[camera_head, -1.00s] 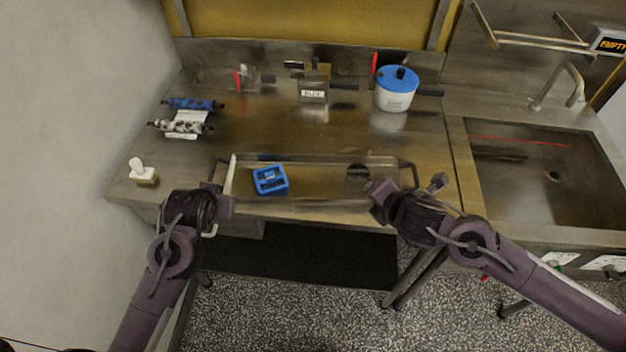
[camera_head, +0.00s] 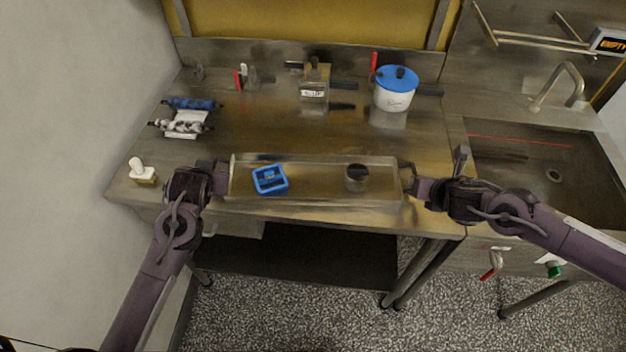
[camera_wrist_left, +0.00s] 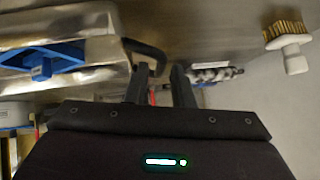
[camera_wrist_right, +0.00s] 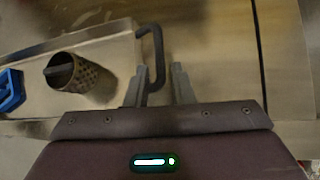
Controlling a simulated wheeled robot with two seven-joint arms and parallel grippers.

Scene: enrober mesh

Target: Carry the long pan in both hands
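The long pan (camera_head: 310,199) is a shallow metal tray lying along the front of the steel worktop. It has a dark loop handle at each end. My left gripper (camera_head: 213,172) is open at the left handle; in the left wrist view the handle (camera_wrist_left: 150,52) reaches in between the fingers (camera_wrist_left: 161,78). My right gripper (camera_head: 416,186) is open at the right handle; in the right wrist view the handle (camera_wrist_right: 158,55) lies between the fingers (camera_wrist_right: 159,82). Whether any finger touches a handle I cannot tell.
The pan holds a blue square holder (camera_head: 270,179) and a perforated metal cylinder (camera_head: 356,178). A white pot with blue lid (camera_head: 396,88), a labelled container (camera_head: 314,88), rollers (camera_head: 181,127) and a brush (camera_head: 142,173) stand around it. A sink (camera_head: 550,165) is at right.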

